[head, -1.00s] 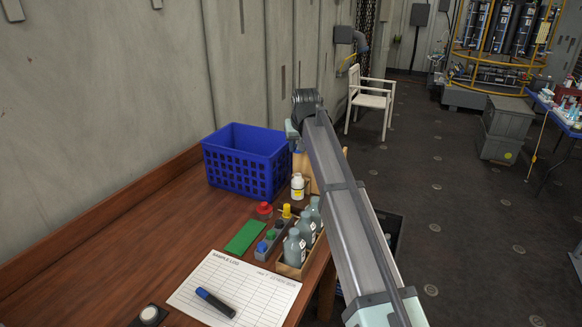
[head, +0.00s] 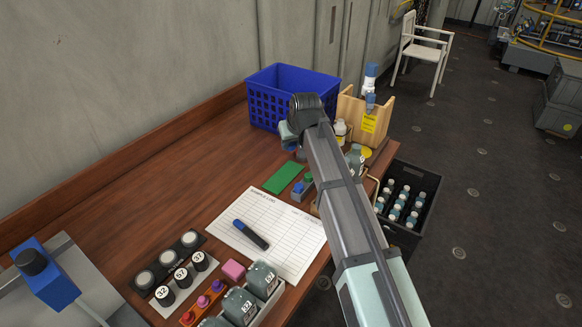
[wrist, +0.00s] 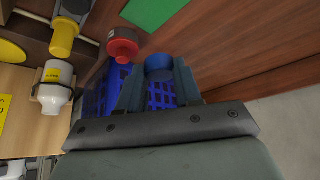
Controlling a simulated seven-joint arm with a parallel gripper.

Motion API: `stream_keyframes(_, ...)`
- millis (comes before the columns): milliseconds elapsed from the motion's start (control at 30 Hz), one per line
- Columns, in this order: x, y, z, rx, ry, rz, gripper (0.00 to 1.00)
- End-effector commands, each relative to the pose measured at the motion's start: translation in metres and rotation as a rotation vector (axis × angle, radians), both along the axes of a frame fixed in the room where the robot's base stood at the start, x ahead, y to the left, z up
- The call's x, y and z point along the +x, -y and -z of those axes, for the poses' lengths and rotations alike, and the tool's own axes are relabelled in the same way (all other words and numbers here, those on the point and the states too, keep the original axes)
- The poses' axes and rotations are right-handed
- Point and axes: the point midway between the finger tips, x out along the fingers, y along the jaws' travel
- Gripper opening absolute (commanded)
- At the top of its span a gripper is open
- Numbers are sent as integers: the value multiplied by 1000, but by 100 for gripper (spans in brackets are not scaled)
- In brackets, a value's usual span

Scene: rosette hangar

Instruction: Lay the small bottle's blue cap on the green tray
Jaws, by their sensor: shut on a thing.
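The green tray (head: 283,177) lies flat on the wooden table, left of my arm in the head view. It shows at the top of the wrist view (wrist: 154,8). My gripper (wrist: 159,78) is shut on a round blue cap (wrist: 158,66), which sits between its fingertips. In the head view my gripper (head: 291,142) is between the blue basket and the green tray, partly covered by my arm. The cap is apart from the tray. I cannot tell which bottle is the small one.
The blue basket (head: 268,108) stands behind my gripper. A red cap (wrist: 122,46) and a white bottle with a yellow label (wrist: 55,88) are nearby. A paper log sheet (head: 275,215) with a blue marker (head: 250,234) lies in front. The table left of the tray is clear.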

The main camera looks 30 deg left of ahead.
Motion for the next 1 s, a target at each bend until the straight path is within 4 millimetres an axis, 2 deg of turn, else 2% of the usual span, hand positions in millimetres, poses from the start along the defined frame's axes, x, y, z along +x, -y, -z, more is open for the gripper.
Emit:
stream_keyframes(300, 0, 1, 48, -1, -2, 1, 6)
stream_keyframes(467, 0, 0, 57, -1, -1, 1, 6)
stream_keyframes(700, 0, 0, 84, -1, -2, 1, 6)
stream_keyframes(800, 0, 0, 90, -1, -1, 1, 6)
stream_keyframes(1000, 0, 0, 90, 0, 0, 1, 6)
